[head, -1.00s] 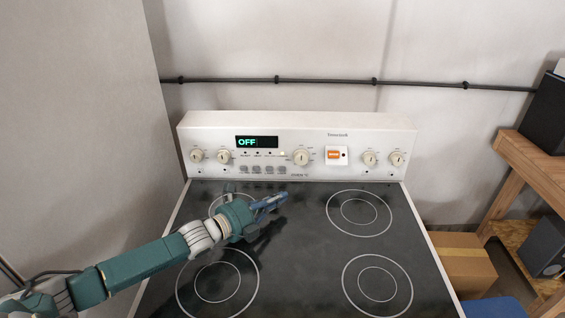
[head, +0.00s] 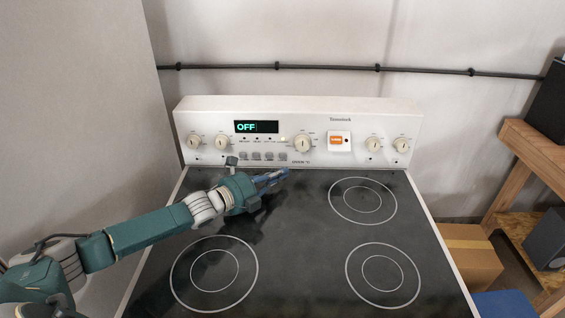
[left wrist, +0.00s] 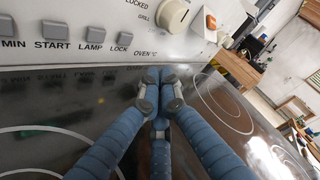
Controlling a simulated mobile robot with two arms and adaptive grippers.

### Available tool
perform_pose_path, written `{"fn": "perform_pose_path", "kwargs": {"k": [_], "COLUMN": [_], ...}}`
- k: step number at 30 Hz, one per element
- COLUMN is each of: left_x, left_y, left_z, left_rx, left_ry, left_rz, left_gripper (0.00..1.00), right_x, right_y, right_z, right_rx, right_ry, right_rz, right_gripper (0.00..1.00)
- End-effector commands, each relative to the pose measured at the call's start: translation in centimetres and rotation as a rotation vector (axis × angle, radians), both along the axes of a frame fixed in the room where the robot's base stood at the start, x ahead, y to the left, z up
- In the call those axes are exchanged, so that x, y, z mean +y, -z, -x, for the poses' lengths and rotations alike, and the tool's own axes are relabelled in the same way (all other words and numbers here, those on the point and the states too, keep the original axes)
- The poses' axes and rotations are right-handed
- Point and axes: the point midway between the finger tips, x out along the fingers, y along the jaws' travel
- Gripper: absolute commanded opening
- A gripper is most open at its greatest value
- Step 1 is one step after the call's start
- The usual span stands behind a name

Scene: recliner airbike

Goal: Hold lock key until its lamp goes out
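The lock key (head: 282,157) is the rightmost grey key in the row on the white cooker panel. It also shows in the left wrist view (left wrist: 124,39), above the word LOCK. Its lamp (head: 283,139) above the keys glows pale. In the left wrist view the lamp itself is out of sight. My left gripper (head: 285,173) is just in front of and below the lock key, apart from it. Its blue fingertips (left wrist: 159,76) are together with nothing between them. My right gripper is out of view.
The display (head: 256,127) reads OFF. Other grey keys, such as the lamp key (left wrist: 86,34), sit left of the lock key. A knob (head: 303,143) and an orange switch (head: 337,140) are to its right. The black hob (head: 300,230) is clear beneath my arm.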

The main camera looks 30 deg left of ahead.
Motion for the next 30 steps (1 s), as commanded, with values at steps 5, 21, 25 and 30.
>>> {"fn": "perform_pose_path", "kwargs": {"k": [5, 21, 25, 30], "left_x": [1.2, 2.2, 2.2, 2.1], "left_y": [0.0, -0.1, -0.1, -0.1], "left_z": [-2.1, -4.1, -4.1, -4.1], "left_rx": [-0.005, -0.001, -0.001, -0.001], "left_ry": [-0.003, -0.002, -0.002, -0.002], "left_rz": [-0.004, -0.001, -0.001, -0.001], "left_gripper": [0.00, 0.00, 0.00, 0.00], "right_x": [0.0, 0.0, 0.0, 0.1], "right_y": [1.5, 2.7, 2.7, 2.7], "right_z": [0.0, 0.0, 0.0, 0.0], "right_rx": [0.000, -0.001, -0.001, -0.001], "right_ry": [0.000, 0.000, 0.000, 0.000], "right_rz": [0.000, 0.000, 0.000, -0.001], "right_gripper": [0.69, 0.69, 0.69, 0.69]}}
